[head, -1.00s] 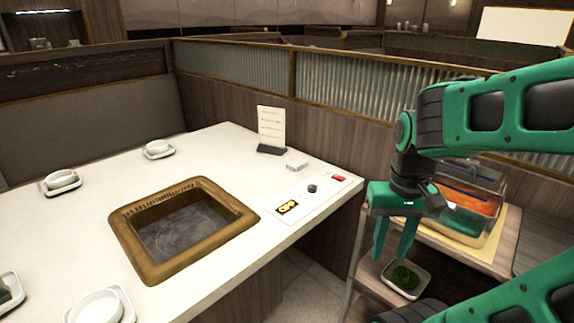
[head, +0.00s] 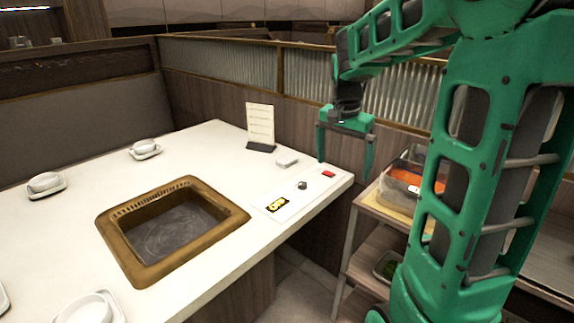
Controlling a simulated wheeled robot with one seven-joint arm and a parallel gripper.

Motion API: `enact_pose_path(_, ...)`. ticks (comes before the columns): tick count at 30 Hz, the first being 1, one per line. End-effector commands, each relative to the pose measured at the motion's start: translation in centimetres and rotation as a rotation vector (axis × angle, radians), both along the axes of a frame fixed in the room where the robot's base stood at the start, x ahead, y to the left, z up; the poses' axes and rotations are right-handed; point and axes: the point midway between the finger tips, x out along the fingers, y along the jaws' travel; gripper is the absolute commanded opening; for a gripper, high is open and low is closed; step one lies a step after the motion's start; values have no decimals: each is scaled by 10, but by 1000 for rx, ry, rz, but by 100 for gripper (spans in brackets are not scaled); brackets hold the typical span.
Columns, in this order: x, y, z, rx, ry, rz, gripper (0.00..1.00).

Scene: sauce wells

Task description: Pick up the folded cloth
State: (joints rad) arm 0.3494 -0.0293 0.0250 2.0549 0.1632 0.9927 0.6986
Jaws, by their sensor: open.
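A small white block-shaped item (head: 287,160) lies on the white table (head: 235,265) beside the menu stand. It may be the folded cloth, but it is too small in the picture to be sure. My gripper (head: 344,168) is open and empty, fingers pointing down. It hangs near the table's right corner, to the right of the white item and apart from it. No other folded cloth can be made out.
A menu stand (head: 260,126) stands behind the white item. A sunken grill with a brown frame (head: 122,256) fills the table's middle. Bowls on saucers (head: 146,148) sit around it. A clear food container (head: 402,186) is on a side cart. A low partition runs behind.

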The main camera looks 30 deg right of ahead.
Motion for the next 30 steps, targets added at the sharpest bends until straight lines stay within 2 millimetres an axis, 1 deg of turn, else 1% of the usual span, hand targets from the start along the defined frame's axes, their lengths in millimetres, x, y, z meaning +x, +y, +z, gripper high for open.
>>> enact_pose_path(1, 28, -5, -3, 6, -14, -54, 100)
enact_pose_path(2, 43, -7, -4, 10, -25, -90, 100)
enact_pose_path(3, 64, -10, -6, 17, -42, -138, 100)
enact_pose_path(5, 94, -13, -10, 31, -67, -210, 100)
enact_pose_path(6, 113, -16, -13, 44, -84, -259, 100)
enact_pose_path(8, 142, -19, -19, 66, -106, -334, 100)
enact_pose_path(9, 161, -21, -24, 83, -123, -385, 100)
enact_pose_path(15, 251, -36, -51, 196, -198, -655, 100)
enact_pose_path(17, 275, -41, -61, 239, -216, -740, 100)
enact_pose_path(18, 291, -45, -67, 269, -228, -800, 100)
enact_pose_path(20, 314, -51, -78, 317, -243, -890, 100)
enact_pose_path(21, 328, -56, -85, 350, -253, -954, 100)
enact_pose_path(24, 361, -71, -102, 438, -268, -1113, 100)
enact_pose_path(27, 387, -87, -119, 520, -278, -1264, 100)
enact_pose_path(30, 406, -102, -133, 591, -279, -1391, 100)
